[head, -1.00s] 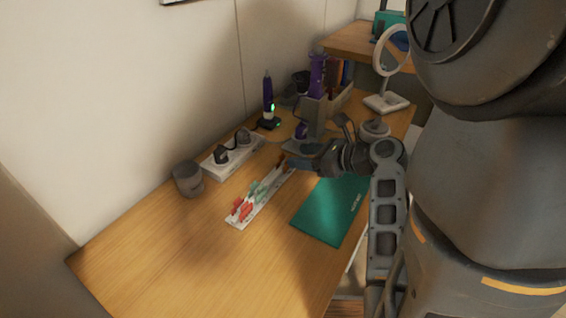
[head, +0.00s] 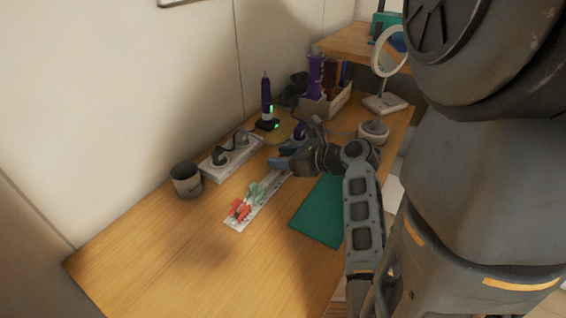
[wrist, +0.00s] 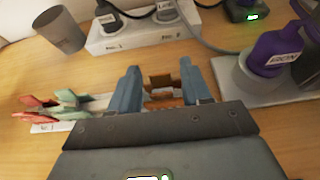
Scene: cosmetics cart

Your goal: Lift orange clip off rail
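The orange clip (wrist: 162,91) is between the two blue fingers of my gripper (wrist: 160,72) in the wrist view. The fingers are wide apart, one on each side of it, and I cannot see a firm grip. In the head view my gripper (head: 278,161) hides the clip at the far end of the white rail (head: 243,222). Red clips (head: 240,209) and green clips (head: 258,190) sit along the nearer part of the rail. They also show left of the fingers in the wrist view, where my gripper's body hides part of the rail.
A power strip (head: 222,164) with plugs and a grey cup (head: 186,180) stand behind the rail. A purple device in a holder (wrist: 262,72) is close on the right. A green mat (head: 316,216) lies in front. The near left of the table is clear.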

